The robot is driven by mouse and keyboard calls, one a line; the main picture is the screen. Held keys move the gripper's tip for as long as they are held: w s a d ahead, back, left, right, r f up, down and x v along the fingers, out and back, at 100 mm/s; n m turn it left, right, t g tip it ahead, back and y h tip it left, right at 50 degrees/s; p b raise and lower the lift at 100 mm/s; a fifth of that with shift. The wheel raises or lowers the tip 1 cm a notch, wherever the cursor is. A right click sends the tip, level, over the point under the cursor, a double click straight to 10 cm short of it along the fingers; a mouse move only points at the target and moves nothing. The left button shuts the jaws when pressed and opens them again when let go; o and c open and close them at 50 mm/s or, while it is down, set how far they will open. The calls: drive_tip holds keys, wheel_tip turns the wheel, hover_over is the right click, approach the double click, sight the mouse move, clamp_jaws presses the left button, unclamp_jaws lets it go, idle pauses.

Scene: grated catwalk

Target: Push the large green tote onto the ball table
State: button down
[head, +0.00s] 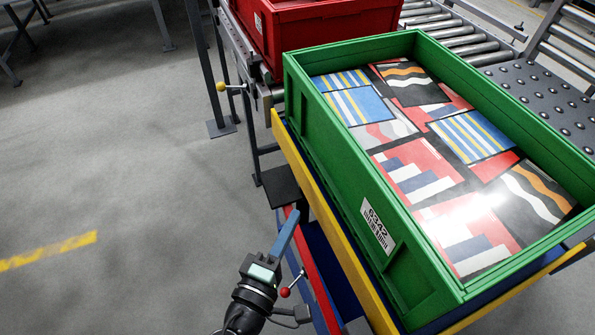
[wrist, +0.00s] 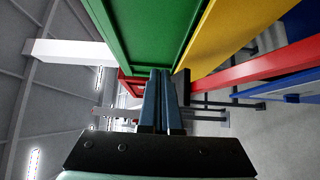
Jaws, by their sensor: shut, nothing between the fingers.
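The large green tote (head: 352,160) is in the head view, sitting upright on a yellow-edged platform (head: 335,245). A white label reading 6342 is on its near left side, and flat packets with striped and wavy patterns fill it. The ball table (head: 535,97), a dark plate with metal balls, lies beyond the tote's right side. My gripper (head: 295,214) is shut and empty, left of the tote and low beside the platform. In the wrist view, the closed fingers (wrist: 162,73) point along the green tote wall (wrist: 145,30); whether they touch it I cannot tell.
A red tote (head: 310,35) stands behind the green one, with a roller conveyor (head: 455,30) to its right. A yellow-knobbed lever (head: 221,87) and a red-knobbed lever (head: 285,292) stick out on the left. Grey floor (head: 110,150) at left is open.

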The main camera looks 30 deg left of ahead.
approach(332, 174)
drive_tip(key=w+a, duration=0.3)
drive_tip(key=shift+w+d+p, duration=0.25)
drive_tip(key=shift+w+d, duration=0.25)
drive_tip(key=shift+w, duration=0.2)
drive_tip(key=shift+w+d+p, duration=0.2)
drive_tip(key=shift+w+d, duration=0.35)
drive_tip(key=shift+w, duration=0.15)
